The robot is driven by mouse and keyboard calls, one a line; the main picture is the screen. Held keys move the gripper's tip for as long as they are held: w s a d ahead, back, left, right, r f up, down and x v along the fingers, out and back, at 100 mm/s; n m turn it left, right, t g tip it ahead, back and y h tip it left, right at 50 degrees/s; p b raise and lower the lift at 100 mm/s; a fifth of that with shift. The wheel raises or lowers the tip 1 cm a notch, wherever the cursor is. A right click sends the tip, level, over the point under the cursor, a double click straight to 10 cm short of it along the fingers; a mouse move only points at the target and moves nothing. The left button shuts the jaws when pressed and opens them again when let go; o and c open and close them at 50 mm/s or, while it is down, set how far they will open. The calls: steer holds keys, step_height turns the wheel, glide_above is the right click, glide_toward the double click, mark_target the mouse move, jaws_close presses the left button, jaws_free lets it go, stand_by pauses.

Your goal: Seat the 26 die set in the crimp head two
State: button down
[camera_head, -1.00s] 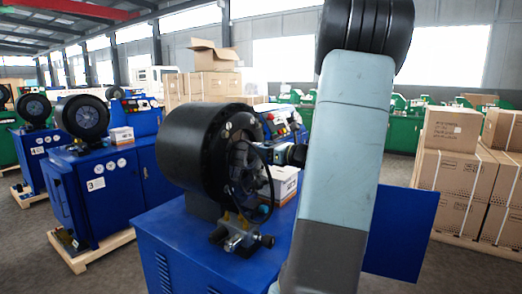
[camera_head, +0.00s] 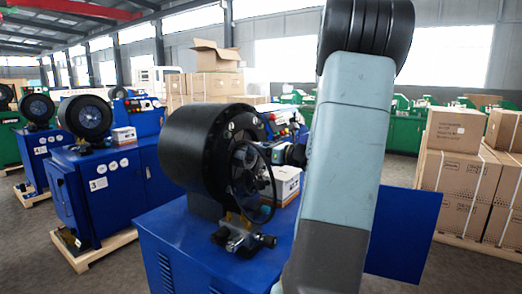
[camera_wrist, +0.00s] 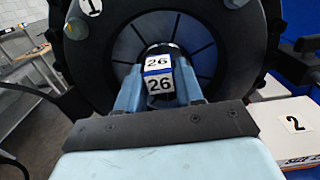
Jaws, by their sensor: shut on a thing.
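My gripper (camera_wrist: 158,73) is shut on the 26 die set (camera_wrist: 159,82), a block with white labels reading 26, gripped between its two blue fingers. In the wrist view, the die set is in front of the middle of the crimp head (camera_wrist: 218,35), a dark round face with radial segments. I cannot tell whether it touches the head. A tag reading 1 (camera_wrist: 91,5) is on the head's face at top left. In the head view, the black cylindrical crimp head (camera_head: 200,150) sits on a blue cabinet; the die set is not clearly visible there.
A small box labelled 2 (camera_wrist: 295,124) is right of the head; it also shows in the head view (camera_head: 286,184). A metal fitting (camera_head: 240,238) is below the head's front. Other crimpers (camera_head: 88,117) stand at left, stacked cartons (camera_head: 455,170) at right.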

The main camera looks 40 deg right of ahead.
steer(key=shift+x, duration=2.6)
stand_by(0.6)
steer(key=c, duration=0.6)
jaws_free()
steer(key=shift+c, duration=0.2)
steer(key=shift+s+f, duration=0.1)
steer(key=v, duration=1.3)
steer(key=shift+s+d, duration=0.15)
steer(key=shift+s, duration=0.15)
